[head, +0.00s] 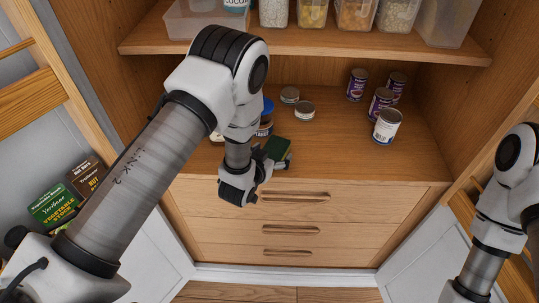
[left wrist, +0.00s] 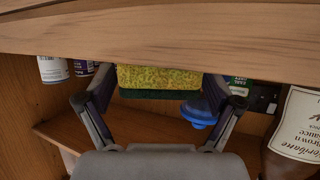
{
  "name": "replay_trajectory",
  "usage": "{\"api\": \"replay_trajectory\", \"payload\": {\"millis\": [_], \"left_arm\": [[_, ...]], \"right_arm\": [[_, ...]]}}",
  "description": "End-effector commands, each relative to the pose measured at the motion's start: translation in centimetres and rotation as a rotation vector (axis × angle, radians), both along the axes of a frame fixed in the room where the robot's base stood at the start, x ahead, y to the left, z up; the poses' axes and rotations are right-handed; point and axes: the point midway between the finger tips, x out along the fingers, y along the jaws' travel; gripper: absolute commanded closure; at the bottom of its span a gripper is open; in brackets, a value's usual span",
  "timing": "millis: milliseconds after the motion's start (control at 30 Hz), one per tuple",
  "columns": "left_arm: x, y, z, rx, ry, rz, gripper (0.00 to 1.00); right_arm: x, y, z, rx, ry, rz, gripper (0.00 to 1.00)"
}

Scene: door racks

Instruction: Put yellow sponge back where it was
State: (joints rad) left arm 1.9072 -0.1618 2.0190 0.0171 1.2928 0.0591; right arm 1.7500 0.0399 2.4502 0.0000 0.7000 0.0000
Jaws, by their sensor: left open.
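The yellow sponge (left wrist: 160,77) has a dark green scouring side. In the left wrist view it lies between the two fingers of my left gripper (left wrist: 158,95), its upper part hidden by a wooden edge. In the head view its green side (head: 278,148) shows at the front edge of the cupboard shelf (head: 340,155), above the drawers. My left gripper (head: 270,160) is open there, with its fingers on either side of the sponge; whether they touch it I cannot tell. My right arm enters at the right, but its gripper is out of view.
Several upright cans (head: 386,126) stand at the shelf's right. Two low tins (head: 304,108) and a blue-capped container (head: 267,106) stand farther back. A brown bottle (left wrist: 292,135) is close on the right in the left wrist view. An upper shelf (head: 310,42) overhangs; the middle shelf area is clear.

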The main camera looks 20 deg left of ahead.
Motion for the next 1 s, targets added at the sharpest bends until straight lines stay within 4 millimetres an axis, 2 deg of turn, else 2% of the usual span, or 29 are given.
{"api": "replay_trajectory", "payload": {"millis": [167, 400, 500, 600, 767, 867, 967, 1000], "left_arm": [[-2.3, 0.3, 0.6, 0.001, 0.002, 0.000, 0.09], [-8.0, 0.9, 2.9, 0.001, 0.002, 0.000, 0.09], [-9.7, 1.1, 3.7, 0.002, 0.001, -0.001, 0.09], [-10.7, 1.2, 4.3, 0.001, 0.000, 0.000, 0.09], [-10.9, 1.2, 4.5, 0.000, 0.001, 0.000, 0.09], [-11.7, 1.8, 2.6, 0.005, 0.069, 0.015, 0.09], [-14.9, 3.4, -3.1, 0.020, 0.296, 0.058, 0.09], [-17.2, 4.2, -6.0, 0.028, 0.422, 0.077, 0.09]], "right_arm": [[0.0, 0.0, -1.2, 0.000, 0.000, 0.000, 0.06], [0.0, 0.0, -3.3, 0.000, 0.000, 0.000, 0.06], [0.0, 0.0, -3.8, 0.000, 0.000, 0.000, 0.06], [0.0, 0.0, -3.9, 0.000, 0.000, 0.000, 0.06], [0.0, 0.0, -3.9, 0.000, 0.000, 0.000, 0.06], [0.0, 0.0, -3.9, 0.000, 0.000, 0.000, 0.06], [0.0, 0.0, -3.9, 0.000, 0.000, 0.000, 0.06], [0.0, 0.0, -3.9, 0.000, 0.000, 0.000, 0.06]]}}
